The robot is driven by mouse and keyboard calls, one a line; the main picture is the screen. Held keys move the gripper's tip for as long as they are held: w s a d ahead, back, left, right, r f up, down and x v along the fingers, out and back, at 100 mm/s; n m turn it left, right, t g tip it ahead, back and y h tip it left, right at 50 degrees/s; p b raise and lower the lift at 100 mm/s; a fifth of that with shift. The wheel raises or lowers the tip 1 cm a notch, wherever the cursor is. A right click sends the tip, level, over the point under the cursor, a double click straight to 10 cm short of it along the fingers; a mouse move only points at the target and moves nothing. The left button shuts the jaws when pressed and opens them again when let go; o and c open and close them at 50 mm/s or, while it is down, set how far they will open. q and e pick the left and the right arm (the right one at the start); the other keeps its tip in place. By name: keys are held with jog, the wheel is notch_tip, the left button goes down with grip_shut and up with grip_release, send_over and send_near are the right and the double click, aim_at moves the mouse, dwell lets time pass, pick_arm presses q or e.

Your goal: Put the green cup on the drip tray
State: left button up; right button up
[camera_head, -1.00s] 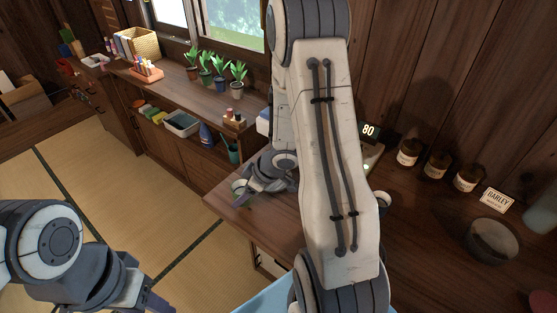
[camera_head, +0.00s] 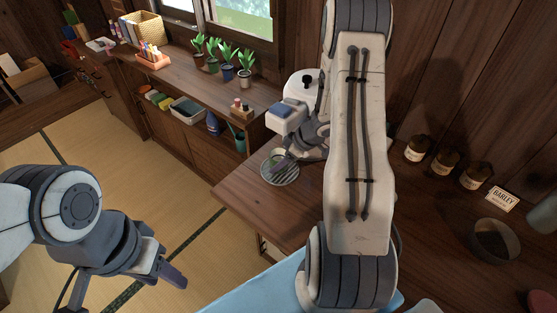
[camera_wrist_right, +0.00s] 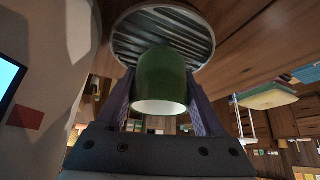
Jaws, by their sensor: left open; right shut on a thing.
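The green cup (camera_wrist_right: 163,80) is between the two fingers of my right gripper (camera_wrist_right: 160,100) in the right wrist view, its pale open mouth facing the camera. The round slatted drip tray (camera_wrist_right: 135,25) lies beyond the cup's base; I cannot tell whether they touch. In the head view the drip tray (camera_head: 281,177) is on the wooden counter near its left edge. My right gripper (camera_head: 284,163) is over it, and the cup is mostly hidden there. My left gripper (camera_head: 172,274) is open and empty at the lower left, away from the counter.
A white appliance with a black knob (camera_head: 303,82) stands behind my right wrist. Brown jars (camera_head: 445,163), a barley sign (camera_head: 501,199) and a dark bowl (camera_head: 492,240) are at the right. Potted plants (camera_head: 228,73) line the shelf. The counter left of the tray is clear.

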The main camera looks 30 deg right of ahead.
jog(key=shift+d, duration=0.15)
jog(key=shift+f, duration=0.1)
jog(key=o, duration=1.4)
jog(key=s+d, duration=0.2)
jog(key=s, duration=0.1)
jog(key=s+d+r, duration=0.1)
jog(key=s+d, duration=0.5)
jog(key=s, duration=0.1)
jog(key=shift+r, duration=0.15)
